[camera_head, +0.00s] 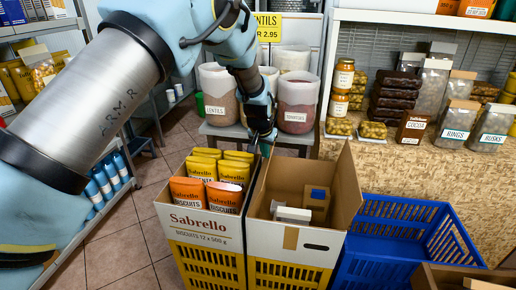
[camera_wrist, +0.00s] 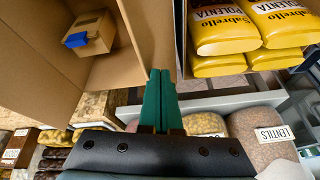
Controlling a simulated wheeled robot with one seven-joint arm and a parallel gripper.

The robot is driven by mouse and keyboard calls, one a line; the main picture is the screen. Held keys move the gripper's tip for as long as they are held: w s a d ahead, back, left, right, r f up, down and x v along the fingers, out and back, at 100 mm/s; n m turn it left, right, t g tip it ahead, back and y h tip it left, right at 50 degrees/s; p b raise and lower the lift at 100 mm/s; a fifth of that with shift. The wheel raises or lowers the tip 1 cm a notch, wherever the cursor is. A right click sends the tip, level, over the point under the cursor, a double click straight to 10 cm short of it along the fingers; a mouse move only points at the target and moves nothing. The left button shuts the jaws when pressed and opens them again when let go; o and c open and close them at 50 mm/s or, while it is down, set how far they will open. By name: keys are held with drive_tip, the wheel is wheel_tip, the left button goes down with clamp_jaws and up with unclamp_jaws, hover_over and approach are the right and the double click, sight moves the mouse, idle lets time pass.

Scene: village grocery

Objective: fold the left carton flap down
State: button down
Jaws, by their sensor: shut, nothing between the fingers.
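The open carton (camera_head: 305,240) stands on a yellow crate, its right flap (camera_head: 346,190) raised. On its left side a narrow cardboard panel (camera_head: 256,187), seemingly the left flap, stands up beside the biscuit carton; its exact angle is hard to tell. In the wrist view a cardboard panel (camera_wrist: 149,35) rises next to my fingertips. My gripper (camera_head: 263,150) is shut and empty, at the far left corner of the carton. Its green fingers show in the wrist view (camera_wrist: 160,78), close to the panel; I cannot tell whether they touch. A small box with blue tape (camera_head: 317,198) lies inside the carton.
The Sabrello biscuit carton (camera_head: 200,230), filled with yellow polenta bags (camera_head: 233,172) and orange biscuit packs (camera_head: 224,196), stands close on the left. A blue crate (camera_head: 385,250) is on the right. Behind are a low table with tubs (camera_head: 297,100) and a stocked shelf.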

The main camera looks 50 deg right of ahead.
drive_tip(key=shift+s+d+f+t+y, duration=0.2)
drive_tip(key=shift+s+d+t, duration=0.1)
drive_tip(key=shift+s, duration=0.15)
drive_tip(key=shift+s+d+f+t+y, duration=0.15)
drive_tip(key=shift+s+d+t+y, duration=0.1)
drive_tip(key=shift+s, duration=0.2)
drive_tip(key=s+d+f+m+t+y+b, duration=0.1)
drive_tip(key=s+d+f+t+b, duration=0.1)
drive_tip(key=f+b, duration=0.3)
drive_tip(key=s+d+f+m+t+y+b, duration=0.1)
drive_tip(key=s+f+t+b, duration=0.3)
drive_tip(key=b, duration=0.5)
drive_tip(key=shift+s+d+f+y+b, duration=0.35)
drive_tip(key=shift+s+d+f+y, duration=0.45)
drive_tip(key=shift+d+f, duration=0.1)
drive_tip(key=shift+f, duration=0.15)
